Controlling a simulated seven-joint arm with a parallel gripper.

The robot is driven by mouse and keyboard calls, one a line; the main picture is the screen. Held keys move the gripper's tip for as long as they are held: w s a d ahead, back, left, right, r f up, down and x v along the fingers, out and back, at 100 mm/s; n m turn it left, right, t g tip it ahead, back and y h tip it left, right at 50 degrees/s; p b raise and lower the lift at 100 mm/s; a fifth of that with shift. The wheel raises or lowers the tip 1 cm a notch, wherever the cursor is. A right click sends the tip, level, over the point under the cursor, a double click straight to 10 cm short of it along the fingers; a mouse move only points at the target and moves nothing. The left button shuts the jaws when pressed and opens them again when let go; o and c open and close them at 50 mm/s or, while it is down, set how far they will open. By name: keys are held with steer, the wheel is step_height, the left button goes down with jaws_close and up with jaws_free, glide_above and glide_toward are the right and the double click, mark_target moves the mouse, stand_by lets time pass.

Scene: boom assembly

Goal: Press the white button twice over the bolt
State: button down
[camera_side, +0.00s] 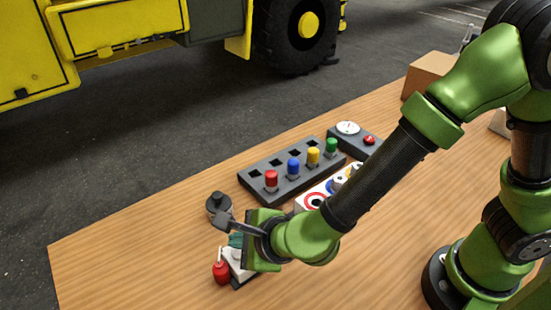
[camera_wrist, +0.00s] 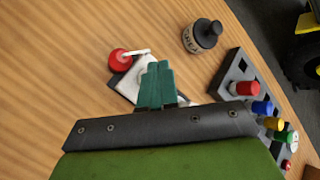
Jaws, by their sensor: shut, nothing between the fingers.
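My gripper (camera_side: 236,241) is shut and empty, its teal fingertips pointing down over a white piece on a dark base (camera_side: 240,275) near the table's front left. The wrist view shows the closed teal fingers (camera_wrist: 157,70) in front of that white piece (camera_wrist: 128,86), covering much of it. I cannot tell whether the fingertips touch it. A red round object (camera_side: 220,272) with a thin light stem stands just left of the base; it also shows in the wrist view (camera_wrist: 119,62). I cannot make out a bolt or a distinct white button under the fingers.
A dark jar (camera_side: 218,205) stands behind the gripper. A dark rack (camera_side: 262,193) holds red, blue, yellow and green pegs. A white panel (camera_side: 301,206) lies partly behind my arm. A grey box (camera_side: 368,148) carries a white disc and red button. Bare wood lies left.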

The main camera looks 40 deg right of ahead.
steer(key=shift+f, duration=0.15)
steer(key=shift+f, duration=0.3)
steer(key=shift+f, duration=0.5)
stand_by(0.8)
steer(key=shift+r, duration=0.95)
steer(key=shift+r, duration=0.1)
steer(key=shift+r, duration=2.4)
stand_by(0.5)
